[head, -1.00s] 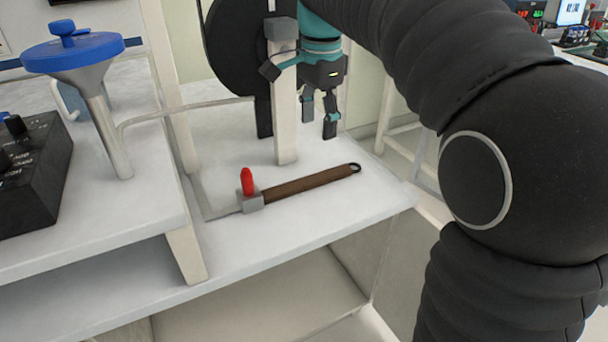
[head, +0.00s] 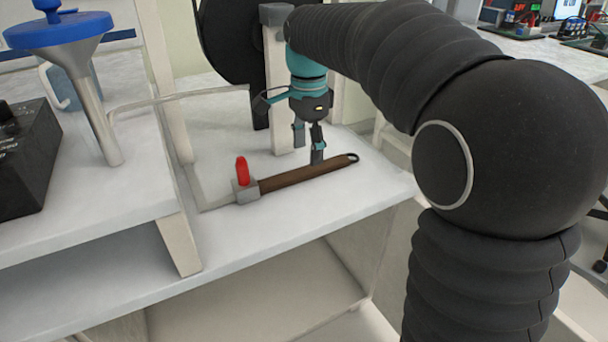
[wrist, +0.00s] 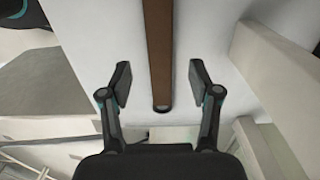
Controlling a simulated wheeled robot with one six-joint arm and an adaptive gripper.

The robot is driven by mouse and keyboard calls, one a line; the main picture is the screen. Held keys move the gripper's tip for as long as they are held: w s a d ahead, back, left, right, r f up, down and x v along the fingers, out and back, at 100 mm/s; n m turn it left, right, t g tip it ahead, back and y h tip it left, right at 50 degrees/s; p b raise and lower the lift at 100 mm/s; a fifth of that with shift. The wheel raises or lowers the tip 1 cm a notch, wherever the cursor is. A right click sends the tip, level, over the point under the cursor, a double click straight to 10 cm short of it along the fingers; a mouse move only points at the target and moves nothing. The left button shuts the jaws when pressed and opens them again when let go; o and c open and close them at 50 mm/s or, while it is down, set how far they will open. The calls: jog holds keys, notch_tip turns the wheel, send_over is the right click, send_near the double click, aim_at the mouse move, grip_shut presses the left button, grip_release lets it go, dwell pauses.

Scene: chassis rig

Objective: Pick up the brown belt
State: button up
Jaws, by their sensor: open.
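The brown belt (head: 303,175) lies flat on the white shelf, stretched from a grey block with a red top at its left end to a dark ring at its right end. My gripper (head: 308,154) is above and just behind the right half of the belt, pointing down. In the wrist view, the belt (wrist: 158,50) runs lengthwise between the two spread fingers of my gripper (wrist: 160,84), with its ring end near the middle. The fingers are open and nothing is between them in contact.
A grey block with a red top (head: 242,170) sits at the belt's left end. A pale upright post (head: 279,100) and a black disc (head: 235,40) stand behind. The white shelf (head: 270,225) is clear in front of the belt. A blue-topped funnel (head: 85,60) and black box (head: 22,165) are left.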

aim_at(305, 170)
jog(key=f, duration=0.3)
jog(key=f+b, duration=0.1)
jog(key=shift+s+a+f, duration=0.2)
jog(key=shift+a+f, duration=0.1)
jog(key=shift+f, duration=0.05)
grip_shut()
jog(key=shift+r, duration=0.1)
